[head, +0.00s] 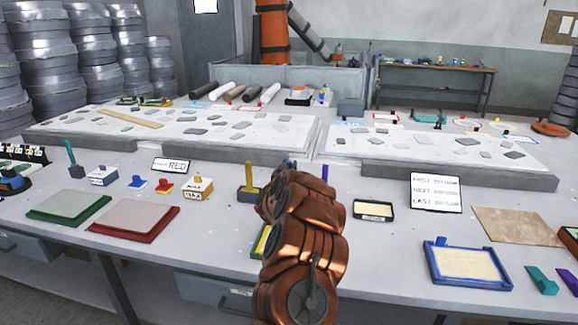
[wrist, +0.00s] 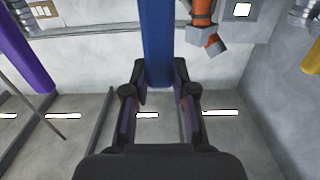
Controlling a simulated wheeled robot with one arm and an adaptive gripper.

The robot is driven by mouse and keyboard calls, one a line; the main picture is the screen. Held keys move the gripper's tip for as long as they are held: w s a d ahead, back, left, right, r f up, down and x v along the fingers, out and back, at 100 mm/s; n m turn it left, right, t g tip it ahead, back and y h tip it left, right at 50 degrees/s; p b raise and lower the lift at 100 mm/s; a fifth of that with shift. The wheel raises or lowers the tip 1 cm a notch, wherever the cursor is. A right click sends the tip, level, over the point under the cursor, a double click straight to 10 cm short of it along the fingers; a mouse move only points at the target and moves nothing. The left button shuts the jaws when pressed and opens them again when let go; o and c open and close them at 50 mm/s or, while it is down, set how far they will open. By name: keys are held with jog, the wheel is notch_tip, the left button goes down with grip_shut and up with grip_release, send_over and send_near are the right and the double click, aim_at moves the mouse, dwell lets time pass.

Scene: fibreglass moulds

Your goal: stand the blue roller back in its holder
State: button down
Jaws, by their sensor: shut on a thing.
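In the wrist view my gripper (wrist: 160,92) is shut on the blue roller (wrist: 158,40), a straight blue bar that runs from between the fingers out of the top of the picture. In the head view my copper-coloured arm hides most of my gripper and the roller. The roller's holder and its lower end cannot be made out. A yellow roller (head: 248,176) stands upright in a dark base to the left of my arm. A purple one (head: 324,173) shows just to the right, its base hidden.
Green and red trays (head: 135,220) lie at front left. Right of my arm are a black-framed pad (head: 374,210), a text sign (head: 436,192) and a blue-framed tray (head: 433,272).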

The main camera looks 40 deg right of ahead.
jog(key=shift+f, duration=0.6)
dwell(0.4)
dwell(0.4)
jog(key=c, duration=0.9)
grip_release()
jog(key=shift+o, duration=0.2)
jog(key=shift+s+a, duration=0.1)
jog(key=v, duration=1.1)
jog(key=shift+s+a, duration=0.2)
jog(key=shift+a, duration=0.15)
jog(key=shift+r, duration=0.1)
